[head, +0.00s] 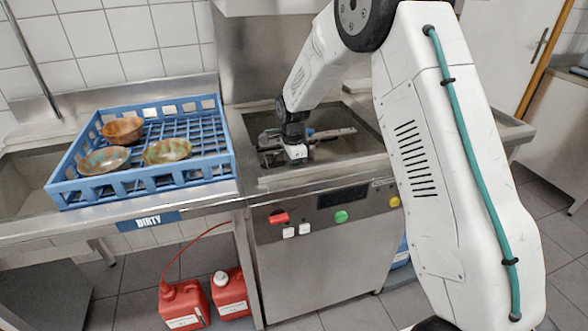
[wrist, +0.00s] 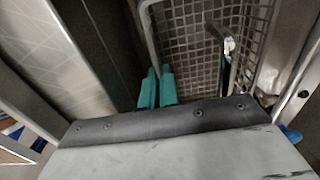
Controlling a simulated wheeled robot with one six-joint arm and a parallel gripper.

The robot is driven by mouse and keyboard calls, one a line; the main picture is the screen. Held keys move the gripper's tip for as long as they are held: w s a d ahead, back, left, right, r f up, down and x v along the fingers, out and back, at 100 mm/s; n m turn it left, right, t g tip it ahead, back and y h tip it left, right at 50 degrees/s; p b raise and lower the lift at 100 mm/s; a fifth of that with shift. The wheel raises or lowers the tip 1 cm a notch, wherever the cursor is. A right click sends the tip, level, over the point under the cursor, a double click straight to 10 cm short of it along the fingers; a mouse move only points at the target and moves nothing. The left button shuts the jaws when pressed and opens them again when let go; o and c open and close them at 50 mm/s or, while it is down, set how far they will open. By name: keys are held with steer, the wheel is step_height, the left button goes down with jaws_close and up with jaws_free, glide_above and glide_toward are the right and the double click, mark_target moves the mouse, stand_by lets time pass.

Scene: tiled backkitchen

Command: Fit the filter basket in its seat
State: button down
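The filter basket (wrist: 195,45) is a grey wire-mesh basket with a thick wire rim, filling the upper middle of the wrist view. An upright bar with a pale end (wrist: 229,46) stands at its right side. My gripper's teal fingertips (wrist: 158,88) are close together at the basket's left rim, and the rim wire runs down between them. In the head view my gripper (head: 297,160) reaches down into the open steel tank (head: 348,152) of the machine. The basket is hard to make out there, and I cannot pick out its seat in either view.
A wash arm (head: 332,133) lies across the tank behind my gripper. A blue rack (head: 205,172) with several bowls stands on the left counter, marked DIRTY. Steel tank walls are close around my gripper. Red canisters (head: 185,305) stand on the floor.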

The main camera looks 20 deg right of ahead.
steer(key=shift+f, duration=0.4)
stand_by(0.4)
steer(key=c, duration=1.6)
jaws_free()
steer(key=shift+r, duration=3.95)
steer(key=shift+r, duration=0.1)
steer(key=s+d+r+n, duration=0.2)
steer(key=s+r+n, duration=0.6)
steer(key=s+r, duration=0.95)
steer(key=s+n, duration=0.3)
steer(key=s, duration=0.5)
steer(key=s+d+n, duration=0.1)
steer(key=s+n, duration=0.2)
steer(key=s, duration=0.6)
steer(key=s+n+t, duration=0.1)
steer(key=s+n, duration=0.3)
steer(key=s, duration=0.5)
steer(key=shift+d+f, duration=0.3)
steer(key=shift+f, duration=0.1)
